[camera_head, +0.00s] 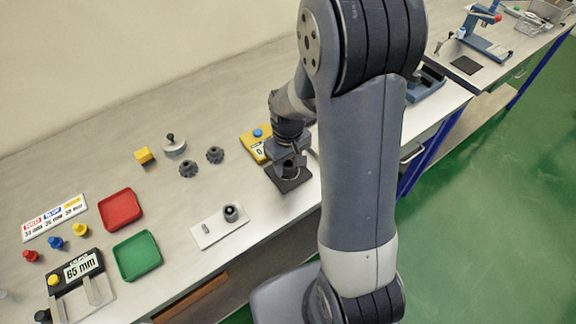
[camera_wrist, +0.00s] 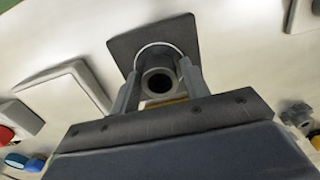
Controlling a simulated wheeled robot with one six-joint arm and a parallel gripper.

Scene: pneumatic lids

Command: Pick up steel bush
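The steel bush (camera_wrist: 159,80) is a grey cylinder with a dark round bore. In the wrist view it stands over a dark square pad (camera_wrist: 122,45), with a thin light arc behind it. My gripper (camera_wrist: 160,76) has one finger on each side of the bush, both very close to its wall. Whether the fingers press on it is not clear. In the head view my gripper (camera_head: 289,165) is low over the dark pad (camera_head: 283,183) near the bench's front edge; the bush is mostly hidden by it.
A yellow box (camera_head: 253,146) with a blue button is just behind my gripper. A white plate (camera_head: 207,232) with a dark cylinder (camera_head: 231,212) lies to the left. Two dark knobbed parts (camera_head: 214,154), a red tray (camera_head: 120,210) and a green tray (camera_head: 137,256) are farther left.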

